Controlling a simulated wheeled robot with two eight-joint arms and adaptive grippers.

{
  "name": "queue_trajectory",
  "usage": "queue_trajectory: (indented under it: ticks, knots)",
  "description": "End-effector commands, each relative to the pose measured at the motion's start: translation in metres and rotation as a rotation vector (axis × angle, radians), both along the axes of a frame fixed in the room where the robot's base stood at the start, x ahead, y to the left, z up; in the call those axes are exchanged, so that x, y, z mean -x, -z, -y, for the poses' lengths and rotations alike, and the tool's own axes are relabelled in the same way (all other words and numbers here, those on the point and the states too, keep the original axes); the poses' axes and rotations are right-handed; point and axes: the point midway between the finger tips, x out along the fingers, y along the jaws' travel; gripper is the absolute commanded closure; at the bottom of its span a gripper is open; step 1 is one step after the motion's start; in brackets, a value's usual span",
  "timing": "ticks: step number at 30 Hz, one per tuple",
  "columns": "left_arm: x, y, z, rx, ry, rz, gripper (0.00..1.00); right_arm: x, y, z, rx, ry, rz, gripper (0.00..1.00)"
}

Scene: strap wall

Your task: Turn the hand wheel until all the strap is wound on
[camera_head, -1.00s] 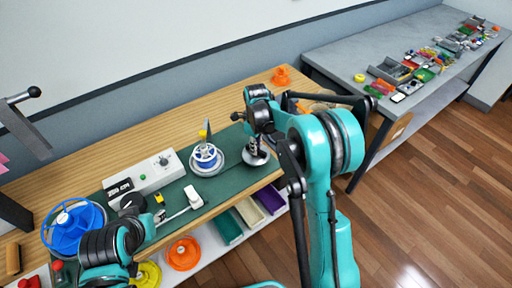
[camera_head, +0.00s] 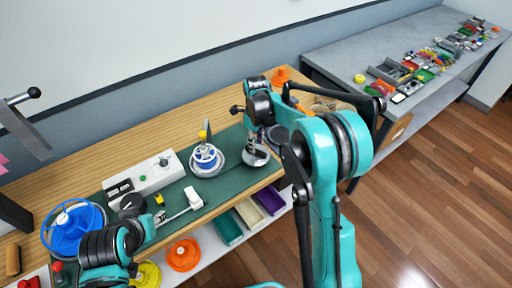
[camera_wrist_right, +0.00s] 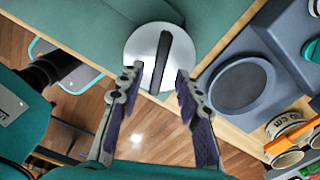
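A blue spoked wheel (camera_head: 74,226) is at the far left of the head view, partly behind my left arm. A blue and white spool (camera_head: 206,160) with a yellow top stands on the green mat. A silver disc (camera_head: 255,156) is right of it, under my right gripper (camera_head: 257,146). In the right wrist view the disc (camera_wrist_right: 139,45) has a dark bar across it. My right gripper (camera_wrist_right: 156,76) is open, its fingers either side of the disc's near edge, apparently empty. My left gripper is not clearly seen. I cannot make out the strap for certain.
A white lever-like piece (camera_head: 193,198) lies near the front edge. Coloured bins (camera_head: 248,211) and an orange reel (camera_head: 183,254) are on the shelf below. A grey table (camera_head: 345,60) stands right.

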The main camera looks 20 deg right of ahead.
Motion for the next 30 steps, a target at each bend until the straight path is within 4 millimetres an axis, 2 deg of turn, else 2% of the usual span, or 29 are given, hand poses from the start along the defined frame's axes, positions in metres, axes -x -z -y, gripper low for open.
queue_trajectory:
  ticks: [6,12,18,30]
  knots:
    - [0.0,0.0,0.0,0.0,0.0,0.0,0.6,0.0,-0.05,0.0,0.0,0.0,0.0,0.66]
    - [0.0,0.0,0.0,0.0,0.0,0.0,0.6,0.0,-0.079,0.0,0.0,0.0,0.0,0.66]
    - [0.0,0.0,0.0,0.0,0.0,0.0,0.6,0.0,-0.088,0.0,0.0,0.0,0.0,0.66]
    - [0.0,0.0,0.0,0.0,0.0,0.0,0.6,0.0,-0.087,0.0,0.0,0.0,0.0,0.66]
